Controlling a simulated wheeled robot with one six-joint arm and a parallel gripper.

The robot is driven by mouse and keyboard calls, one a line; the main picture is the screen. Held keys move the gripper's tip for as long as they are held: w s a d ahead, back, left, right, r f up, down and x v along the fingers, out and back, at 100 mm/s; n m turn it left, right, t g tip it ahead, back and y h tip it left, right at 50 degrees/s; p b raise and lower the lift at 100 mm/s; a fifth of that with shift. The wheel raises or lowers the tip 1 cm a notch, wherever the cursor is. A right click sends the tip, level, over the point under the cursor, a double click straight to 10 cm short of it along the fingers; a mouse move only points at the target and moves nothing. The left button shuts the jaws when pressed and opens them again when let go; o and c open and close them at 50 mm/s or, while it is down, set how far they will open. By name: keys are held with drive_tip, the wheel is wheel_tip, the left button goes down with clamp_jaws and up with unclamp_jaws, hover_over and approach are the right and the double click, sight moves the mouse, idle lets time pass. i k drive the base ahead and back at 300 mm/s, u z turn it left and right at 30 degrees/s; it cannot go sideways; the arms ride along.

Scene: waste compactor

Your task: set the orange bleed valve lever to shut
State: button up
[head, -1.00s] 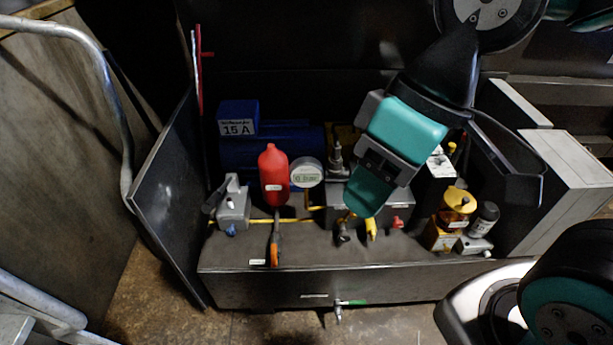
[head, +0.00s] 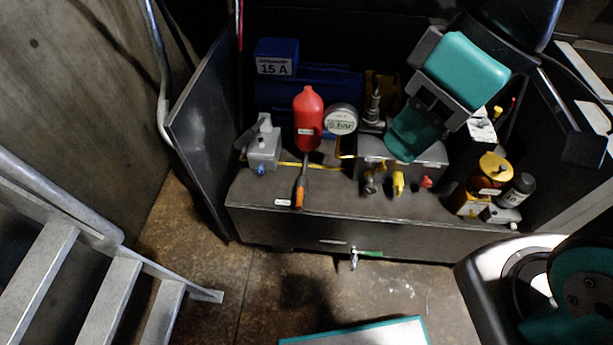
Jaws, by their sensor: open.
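The orange bleed valve lever (head: 299,196) is a thin lever with an orange grip. It hangs below the red bottle-shaped accumulator (head: 308,122), near the front edge of the grey unit, and points down toward me in the picture. A small white label (head: 283,202) sits just left of its grip; I cannot read it. My gripper (head: 413,138) has teal fingers and is open. It hangs above the grey valve block, to the right of and higher in the picture than the lever, and touches neither. The fingers overlap from this angle, so the gap is hidden.
A round gauge (head: 342,120) stands right of the accumulator. A yellow knob (head: 398,183) and a red knob (head: 426,182) are on the valve block (head: 372,150). A grey pump (head: 263,148) is left. An open dark panel (head: 203,130) and metal steps (head: 85,260) flank the left side.

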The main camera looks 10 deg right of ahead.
sight(300, 189)
drive_tip(key=u, duration=1.9)
drive_tip(key=i, duration=0.45)
drive_tip(key=z, duration=1.25)
